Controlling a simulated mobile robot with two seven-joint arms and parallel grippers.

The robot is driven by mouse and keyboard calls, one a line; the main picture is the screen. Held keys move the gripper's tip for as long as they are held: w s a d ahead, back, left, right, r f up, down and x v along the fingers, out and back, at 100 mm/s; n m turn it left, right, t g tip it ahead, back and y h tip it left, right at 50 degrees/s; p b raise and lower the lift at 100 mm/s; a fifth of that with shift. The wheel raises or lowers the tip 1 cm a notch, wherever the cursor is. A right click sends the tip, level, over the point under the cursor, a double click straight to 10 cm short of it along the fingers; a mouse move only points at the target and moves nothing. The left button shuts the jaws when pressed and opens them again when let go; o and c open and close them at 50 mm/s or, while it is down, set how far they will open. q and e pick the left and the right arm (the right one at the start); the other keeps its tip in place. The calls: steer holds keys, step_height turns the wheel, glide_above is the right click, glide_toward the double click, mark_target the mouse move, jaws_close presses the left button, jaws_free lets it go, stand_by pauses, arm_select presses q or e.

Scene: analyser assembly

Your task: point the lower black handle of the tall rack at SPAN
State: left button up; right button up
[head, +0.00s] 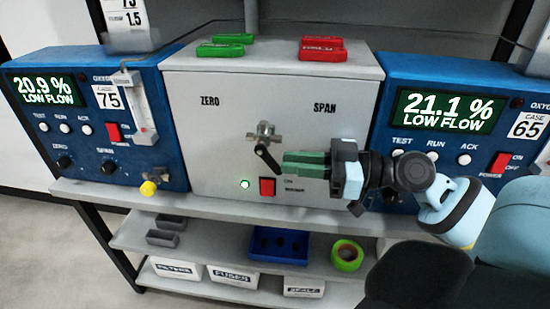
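A black handle (267,158) sits on a metal valve (264,134) on the front of a grey cabinet (215,135). It slants down and to the right from its pivot. The printed word ZERO (209,101) is up and left of the valve, and SPAN (325,108) is up and right. My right gripper (286,164), with green fingers, comes in from the right, its tips close beside the handle's lower end. I cannot tell whether they touch it or how far apart the fingers are. My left gripper is out of view.
Blue analysers stand at left (165,100) and right (420,75). A red switch (267,187) and lit green lamp (245,184) are below the handle. Green (220,50) and red tags (323,55) lie on top. The lower shelf holds a blue tray (278,260) and green tape (347,256).

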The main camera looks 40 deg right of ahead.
mark_target(275, 161)
steer(key=shift+p+x, duration=0.6)
steer(key=shift+x, duration=1.55)
jaws_close()
